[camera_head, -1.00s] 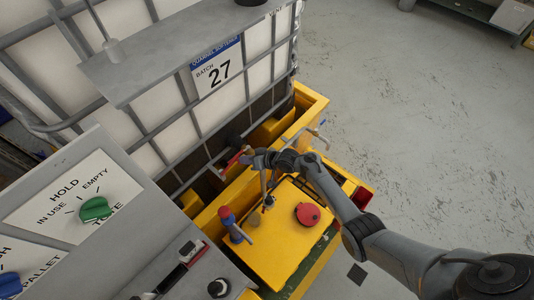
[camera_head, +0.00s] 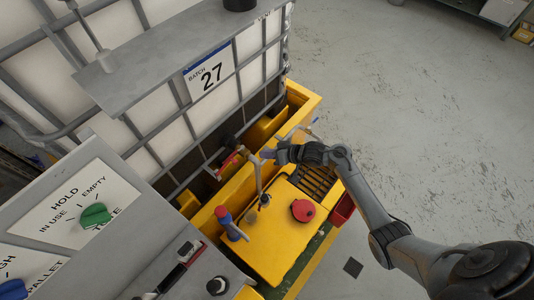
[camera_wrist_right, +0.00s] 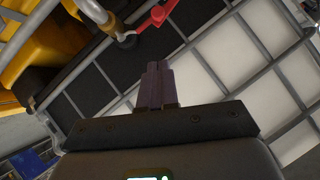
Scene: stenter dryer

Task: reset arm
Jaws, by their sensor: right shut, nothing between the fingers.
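My right gripper (camera_head: 267,154) reaches in from the right in the head view, over the yellow base beside the caged white tote. Its fingers (camera_wrist_right: 157,68) are shut together with nothing between them in the right wrist view. A red valve handle (camera_head: 230,160) on the tote's lower front lies just left of the gripper tip. It also shows in the right wrist view (camera_wrist_right: 150,20), beyond the fingertips and apart from them. My left gripper is in neither view.
The yellow unit (camera_head: 275,235) below my arm carries a red round knob (camera_head: 303,210) and a blue, red-topped fitting (camera_head: 230,224). A grey panel with a green knob (camera_head: 95,215) stands at left. Open floor (camera_head: 430,130) lies to the right.

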